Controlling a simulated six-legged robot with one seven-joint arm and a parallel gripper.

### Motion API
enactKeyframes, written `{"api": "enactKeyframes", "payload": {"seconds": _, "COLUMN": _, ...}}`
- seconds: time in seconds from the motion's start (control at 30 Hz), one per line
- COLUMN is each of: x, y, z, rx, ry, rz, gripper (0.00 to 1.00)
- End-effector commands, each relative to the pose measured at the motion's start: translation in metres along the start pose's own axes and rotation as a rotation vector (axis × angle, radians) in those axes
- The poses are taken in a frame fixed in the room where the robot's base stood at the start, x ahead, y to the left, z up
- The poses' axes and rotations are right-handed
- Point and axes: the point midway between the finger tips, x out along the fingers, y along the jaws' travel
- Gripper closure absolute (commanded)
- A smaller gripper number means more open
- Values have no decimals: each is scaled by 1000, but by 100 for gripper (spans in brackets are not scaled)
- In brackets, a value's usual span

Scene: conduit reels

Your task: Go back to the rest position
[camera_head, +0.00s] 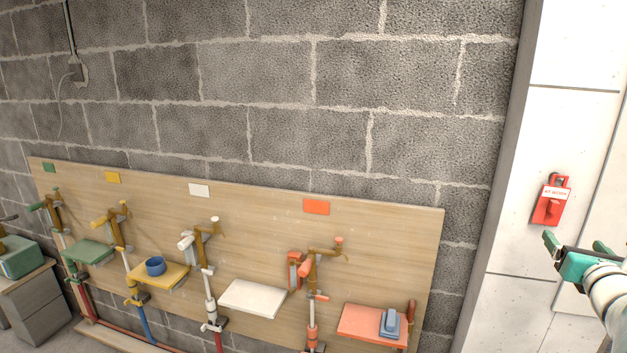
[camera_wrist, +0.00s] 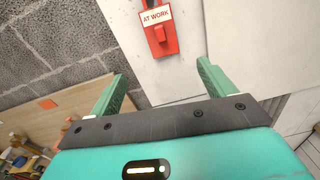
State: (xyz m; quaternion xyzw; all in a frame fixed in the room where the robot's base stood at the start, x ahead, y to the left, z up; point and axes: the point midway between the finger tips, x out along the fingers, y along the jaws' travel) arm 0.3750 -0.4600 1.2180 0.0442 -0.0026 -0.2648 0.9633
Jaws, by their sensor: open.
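My gripper (camera_head: 577,245) is at the right edge in the head view, in front of the pale wall panel and below a red tag. In the wrist view my gripper (camera_wrist: 160,88) shows two green fingers spread wide apart with nothing between them. The red tag (camera_head: 550,205) has a white label and hangs on the pale panel. In the wrist view the tag (camera_wrist: 163,40) reads "AT WORK" and lies beyond the fingertips, apart from them.
A wooden board (camera_head: 260,215) on the block wall carries several coloured valves and shelves. A blue ring-shaped item (camera_head: 155,266) sits on the yellow shelf (camera_head: 172,277). A blue-grey item (camera_head: 389,323) sits on the red shelf (camera_head: 360,322). A green case (camera_head: 22,258) stands on a grey cabinet (camera_head: 30,295) at left.

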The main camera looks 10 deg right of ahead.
Motion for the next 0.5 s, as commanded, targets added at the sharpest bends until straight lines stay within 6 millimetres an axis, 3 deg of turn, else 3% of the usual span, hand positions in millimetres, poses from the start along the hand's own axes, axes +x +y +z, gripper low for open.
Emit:
{"api": "enactKeyframes", "payload": {"seconds": 0.07, "x": 0, "y": 15, "z": 0, "rx": -36, "ry": 8, "rz": 33, "gripper": 18}}
{"api": "enactKeyframes", "payload": {"seconds": 0.17, "x": 0, "y": 56, "z": -2, "rx": -147, "ry": 35, "rz": 132, "gripper": 18}}
{"api": "enactKeyframes", "payload": {"seconds": 0.37, "x": -28, "y": 185, "z": -20, "rx": -557, "ry": 86, "rz": 475, "gripper": 18}}
{"api": "enactKeyframes", "payload": {"seconds": 0.5, "x": -74, "y": 269, "z": -44, "rx": -905, "ry": 74, "rz": 751, "gripper": 18}}
